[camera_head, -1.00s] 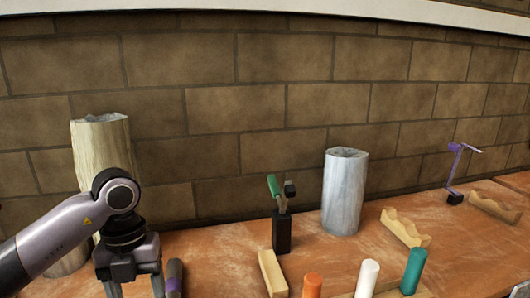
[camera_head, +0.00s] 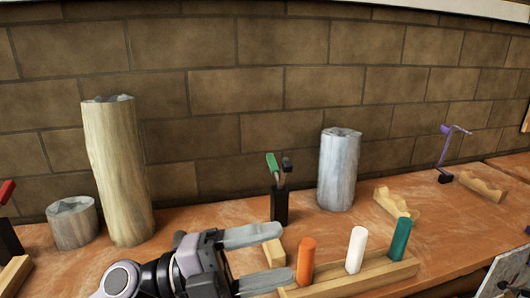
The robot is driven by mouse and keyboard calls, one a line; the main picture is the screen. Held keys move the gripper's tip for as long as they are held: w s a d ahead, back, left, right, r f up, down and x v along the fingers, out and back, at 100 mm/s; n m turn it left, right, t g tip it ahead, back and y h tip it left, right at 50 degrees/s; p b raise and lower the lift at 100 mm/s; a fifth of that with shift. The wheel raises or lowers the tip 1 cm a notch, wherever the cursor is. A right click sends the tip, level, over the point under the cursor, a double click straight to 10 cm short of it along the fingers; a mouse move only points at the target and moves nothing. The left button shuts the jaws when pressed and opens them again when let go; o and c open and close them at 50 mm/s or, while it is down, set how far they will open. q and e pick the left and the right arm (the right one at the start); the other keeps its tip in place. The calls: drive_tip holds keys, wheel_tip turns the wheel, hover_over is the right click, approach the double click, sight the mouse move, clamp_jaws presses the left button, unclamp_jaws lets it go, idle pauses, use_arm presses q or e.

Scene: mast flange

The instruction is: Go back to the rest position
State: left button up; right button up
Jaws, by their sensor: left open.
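My left gripper (camera_head: 268,261) comes in from the lower left in the head view, pointing right. Its two grey fingers are apart with no object held between them. The fingertips are close to the left end of a wooden rack (camera_head: 350,279) that bears an orange peg (camera_head: 306,261), a white peg (camera_head: 356,250) and a green peg (camera_head: 399,239). The upper finger partly covers a small wooden block (camera_head: 273,251). My right gripper is not in view.
A tall wooden post (camera_head: 117,170), a short grey stump (camera_head: 73,223) and a grey cylinder (camera_head: 339,170) stand near the brick wall. A black tool holder (camera_head: 279,206), notched wooden blocks (camera_head: 397,203) and a purple lamp-like stand (camera_head: 446,155) are also on the table (camera_head: 235,217).

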use_arm(q)
drive_tip(key=w+a+r+n+t+y, duration=0.1)
drive_tip(key=w+a+n+t+y, duration=0.25)
drive_tip(key=n+t, duration=0.45)
drive_tip(key=w+a+r+n+t+y, duration=0.1)
drive_tip(key=w+a+n+t+y, duration=0.1)
drive_tip(key=a+n+t, duration=0.45)
drive_tip(key=a+f+n+t+y, duration=0.1)
drive_tip(key=a+f+n+y, duration=0.8)
drive_tip(key=f+n+y, duration=0.35)
drive_tip(key=s+a+f+n+g+y, duration=0.35)
drive_tip(key=s+f+g, duration=0.3)
drive_tip(key=f, duration=0.35)
drive_tip(key=s+f+g+h, duration=0.1)
drive_tip(key=s+f+g, duration=0.3)
drive_tip(key=s, duration=0.4)
drive_tip(key=s+f+g+h, duration=0.1)
drive_tip(key=s+f+g, duration=0.3)
drive_tip(key=s, duration=0.4)
drive_tip(key=w+d+f+t+h, duration=0.1)
drive_tip(key=w+d+f+t, duration=0.1)
drive_tip(key=w+f+t, duration=0.4)
drive_tip(key=shift+w+f+t, duration=0.3)
drive_tip(key=shift+f+t, duration=0.3)
drive_tip(key=shift+f, duration=1.05)
drive_tip(key=shift+m+h, duration=0.25)
